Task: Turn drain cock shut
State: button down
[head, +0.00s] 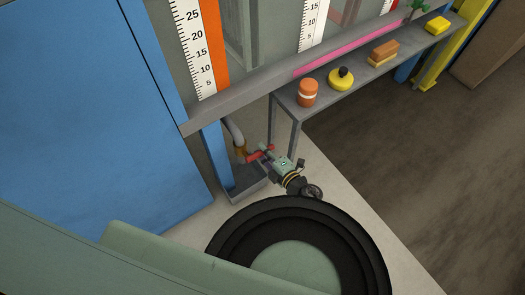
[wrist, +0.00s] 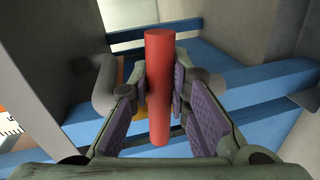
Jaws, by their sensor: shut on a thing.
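The drain cock's red lever handle (wrist: 158,105) runs up the middle of the wrist view, between my gripper's purple-padded fingers. My gripper (wrist: 160,88) is shut on the red handle. In the head view the red handle (head: 255,156) shows small, beside the brass-coloured cock body (head: 240,147) under the flume's end. My gripper (head: 268,152) reaches it from the lower right. The grey drain pipe (head: 233,130) curves down to the cock; it also shows behind the fingers in the wrist view (wrist: 104,78). The fingers hide part of the cock body.
A grey shelf (head: 345,82) to the right holds an orange jar (head: 308,92), a yellow round item (head: 341,80), a brown-orange block (head: 383,52) and a yellow block (head: 437,25). A blue leg (head: 217,155) and a big blue panel (head: 90,90) stand left. Open floor (head: 410,140) lies right.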

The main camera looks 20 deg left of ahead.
jog(key=shift+r+n, duration=0.4)
jog(key=shift+n, duration=0.2)
jog(key=shift+s, duration=0.1)
jog(key=c, duration=1.5)
grip_release()
jog(key=shift+r, duration=0.15)
jog(key=o, duration=1)
jog(key=r, duration=0.9)
jog(key=shift+w+p, duration=0.2)
jog(key=shift+p, duration=0.15)
jog(key=shift+s+d+r, duration=0.1)
jog(key=shift+s+r, duration=0.05)
jog(key=shift+r, duration=0.55)
jog(key=c, duration=1)
jog(key=shift+f, duration=0.2)
